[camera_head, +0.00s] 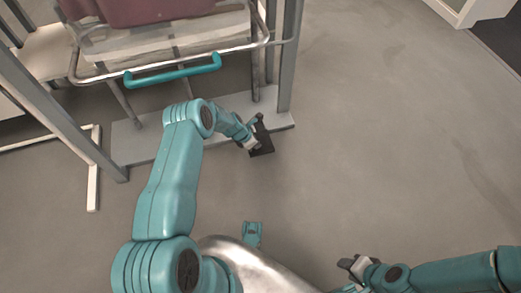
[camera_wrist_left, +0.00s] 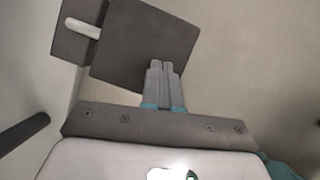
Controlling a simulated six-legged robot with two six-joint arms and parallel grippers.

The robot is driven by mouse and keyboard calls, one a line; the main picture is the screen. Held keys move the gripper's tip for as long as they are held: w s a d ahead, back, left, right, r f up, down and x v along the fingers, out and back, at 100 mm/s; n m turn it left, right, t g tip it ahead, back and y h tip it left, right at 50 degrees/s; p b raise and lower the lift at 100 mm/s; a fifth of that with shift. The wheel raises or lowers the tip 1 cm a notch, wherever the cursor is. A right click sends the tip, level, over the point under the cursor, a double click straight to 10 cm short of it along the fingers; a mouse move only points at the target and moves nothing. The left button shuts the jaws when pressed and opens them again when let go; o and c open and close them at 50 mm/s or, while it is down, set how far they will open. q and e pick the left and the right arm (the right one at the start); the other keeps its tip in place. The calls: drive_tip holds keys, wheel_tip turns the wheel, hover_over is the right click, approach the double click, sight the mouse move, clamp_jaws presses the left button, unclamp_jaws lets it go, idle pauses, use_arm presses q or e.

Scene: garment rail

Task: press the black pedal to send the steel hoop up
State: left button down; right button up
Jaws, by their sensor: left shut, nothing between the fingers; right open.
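The black pedal (camera_head: 263,146) is a small dark plate at the foot of the rail frame, right of centre. In the left wrist view the pedal (camera_wrist_left: 140,42) is a broad dark plate just beyond my fingertips. My left gripper (camera_head: 253,143) is shut and empty over the pedal. Its closed fingers (camera_wrist_left: 163,66) overlap the pedal's near edge; I cannot tell whether they touch it. The steel hoop (camera_head: 105,75) is a bent tube with a teal grip (camera_head: 172,70), at upper left. My right gripper (camera_head: 350,268) is open and empty at lower right.
Grey uprights (camera_head: 289,55) and a flat base plate (camera_head: 135,150) frame the hoop. A maroon garment (camera_head: 150,10) is above it. A white floor bar (camera_head: 94,175) lies at left. The floor right of the pedal is clear.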

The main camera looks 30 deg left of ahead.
use_arm(q)
drive_tip(key=shift+w+d+f, duration=0.1)
drive_tip(key=shift+w+f, duration=0.05)
drive_tip(key=shift+f, duration=0.25)
